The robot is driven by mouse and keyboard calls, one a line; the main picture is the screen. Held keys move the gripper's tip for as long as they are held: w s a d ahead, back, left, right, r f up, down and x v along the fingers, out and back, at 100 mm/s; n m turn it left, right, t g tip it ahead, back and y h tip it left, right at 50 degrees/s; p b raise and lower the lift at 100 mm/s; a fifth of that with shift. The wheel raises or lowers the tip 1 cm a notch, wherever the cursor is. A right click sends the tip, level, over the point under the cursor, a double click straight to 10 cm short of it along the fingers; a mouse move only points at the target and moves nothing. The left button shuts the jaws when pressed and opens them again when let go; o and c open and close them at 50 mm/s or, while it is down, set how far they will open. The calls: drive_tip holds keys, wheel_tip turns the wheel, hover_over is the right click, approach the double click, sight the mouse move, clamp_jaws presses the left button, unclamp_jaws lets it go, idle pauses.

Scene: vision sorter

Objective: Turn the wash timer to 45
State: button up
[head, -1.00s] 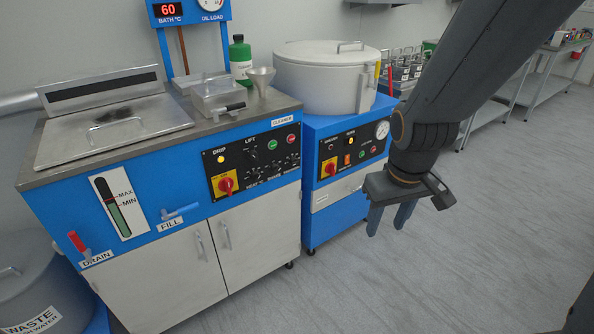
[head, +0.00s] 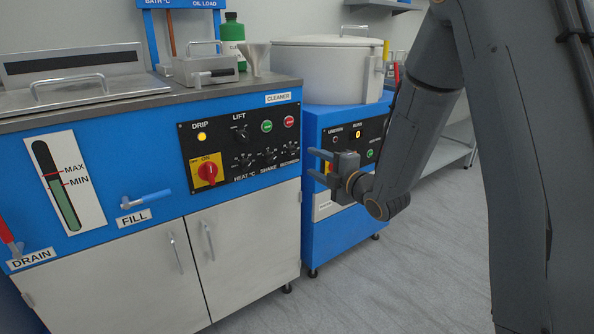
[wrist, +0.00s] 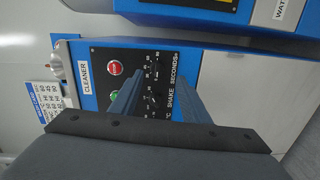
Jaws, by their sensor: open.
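The wash timer appears to be the small black knob labelled SECONDS (head: 291,151), at the right end of the lower knob row on the blue cleaner's black panel (head: 218,135). In the wrist view its dial (wrist: 153,66) shows with the panel turned sideways; its pointer setting is too small to read. My gripper (head: 314,164) is open and empty, fingers pointing left toward the panel, to the right of the knob and apart from it.
Close by are the SHAKE knob (head: 270,155), HEAT knob (head: 246,161), LIFT knob (head: 240,133), a green button (head: 267,126), a red button (head: 289,122) and a red-yellow switch (head: 207,172). A second blue machine (head: 345,235) stands behind my gripper. Grey floor is free in front.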

sight(294, 154)
drive_tip(key=shift+n+y, duration=0.6)
drive_tip(key=shift+n, duration=0.1)
drive_tip(key=shift+a+b+x, duration=0.15)
drive_tip(key=shift+b+x, duration=0.4)
drive_tip(key=shift+x, duration=1.6)
drive_tip(key=shift+a+b+x, duration=0.15)
drive_tip(key=shift+b+x, duration=0.35)
drive_tip(key=shift+x, duration=1.65)
drive_tip(key=shift+s, duration=0.2)
drive_tip(key=c, duration=1)
